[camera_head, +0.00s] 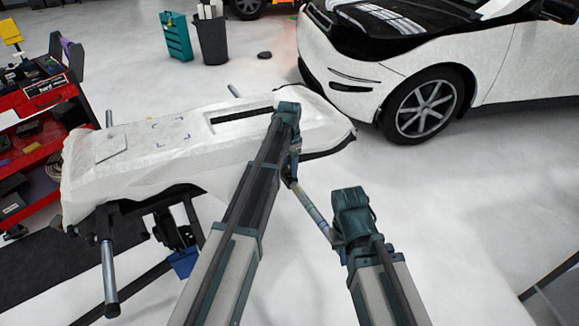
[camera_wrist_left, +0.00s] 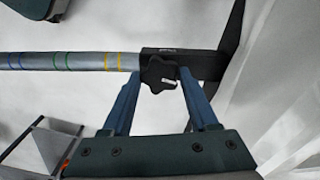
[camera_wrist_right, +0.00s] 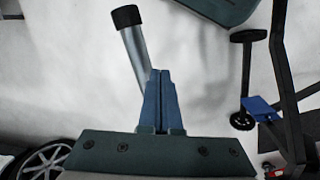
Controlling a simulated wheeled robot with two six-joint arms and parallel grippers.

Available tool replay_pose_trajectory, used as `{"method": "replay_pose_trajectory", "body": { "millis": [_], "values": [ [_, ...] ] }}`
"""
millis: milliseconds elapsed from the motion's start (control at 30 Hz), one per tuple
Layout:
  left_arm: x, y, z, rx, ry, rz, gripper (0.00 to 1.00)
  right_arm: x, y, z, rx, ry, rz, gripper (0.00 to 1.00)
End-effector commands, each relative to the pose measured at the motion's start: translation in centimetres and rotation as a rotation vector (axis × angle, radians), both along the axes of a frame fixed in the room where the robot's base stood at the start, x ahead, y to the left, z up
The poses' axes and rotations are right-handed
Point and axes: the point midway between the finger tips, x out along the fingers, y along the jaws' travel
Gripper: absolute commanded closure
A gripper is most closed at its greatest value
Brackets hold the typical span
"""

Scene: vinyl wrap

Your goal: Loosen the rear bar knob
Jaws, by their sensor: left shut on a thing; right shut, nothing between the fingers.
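The rear bar knob (camera_wrist_left: 158,76), a black lobed knob, sits on a black clamp block (camera_wrist_left: 205,64) in the left wrist view. A grey bar (camera_wrist_left: 70,61) with green, blue and yellow bands runs left from the block. My left gripper (camera_wrist_left: 158,80) has a finger on each side of the knob and is shut on it. In the head view the banded bar (camera_head: 311,210) slopes between my two arms; the knob is hidden there. My right gripper (camera_wrist_right: 160,74) is shut and empty, its tips close to a grey tube (camera_wrist_right: 134,52) with a black end cap.
A white-covered bumper (camera_head: 180,145) lies on a dark stand (camera_head: 175,225) at the left. A red tool cart (camera_head: 40,125) stands behind its left end. A white car (camera_head: 430,75) is at the back right. The floor (camera_head: 490,200) at right is open.

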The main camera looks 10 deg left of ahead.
Motion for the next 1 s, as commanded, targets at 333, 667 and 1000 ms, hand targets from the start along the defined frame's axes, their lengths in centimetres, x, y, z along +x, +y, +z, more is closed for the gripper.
{"method": "replay_pose_trajectory", "body": {
  "millis": [333,667,1000],
  "values": [
    [0.01,-0.01,0.0,-0.001,-0.001,0.328,0.96,0.0,0.0,0.0,0.0,0.0,0.0,1.0],
    [0.01,-0.01,0.0,-0.001,-0.001,0.642,0.96,0.0,0.0,0.0,0.0,0.0,0.0,1.0],
    [0.02,-0.02,0.0,-0.003,-0.002,0.964,0.96,0.0,0.0,0.0,0.0,0.0,0.0,1.0]
  ]
}}
